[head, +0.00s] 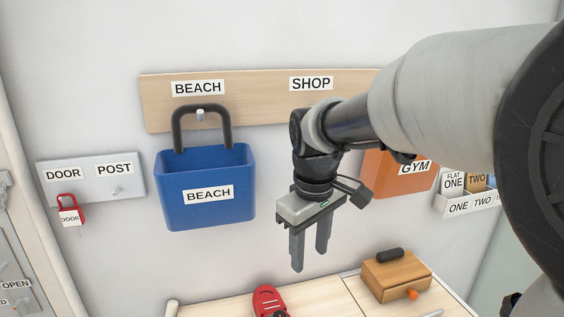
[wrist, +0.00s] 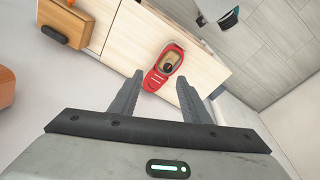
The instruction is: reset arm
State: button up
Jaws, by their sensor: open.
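My gripper (head: 310,249) hangs from my bent arm in front of the wall, with its fingers pointing down. Its two fingers are apart with nothing between them. In the wrist view the open fingers (wrist: 159,98) point toward a red object (wrist: 165,67) on a light wood top, which lies beyond the fingertips and apart from them. My arm crosses the right half of the head view and hides part of the wall board and of the orange bin.
A blue BEACH bin (head: 206,215) hangs from a wooden board (head: 250,112). An orange GYM bin (head: 386,180) hangs behind my arm. A red DOOR tag (head: 70,212) hangs left. A wooden box (head: 396,279) and the red object (head: 268,300) sit on the wooden top (head: 318,300).

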jog(key=s+d+r+m+t+p, duration=0.1)
jog(key=s+d+m, duration=0.3)
jog(key=s, duration=0.4)
jog(key=s+d+r+m+t+p, duration=0.1)
jog(key=s+d+r+m+t, duration=0.1)
jog(key=s, duration=0.6)
jog(key=d+r+m, duration=0.1)
jog(key=d+m, duration=0.1)
jog(key=shift+d+r+t, duration=0.3)
jog(key=shift+r+t, duration=0.1)
jog(key=shift+s, duration=0.1)
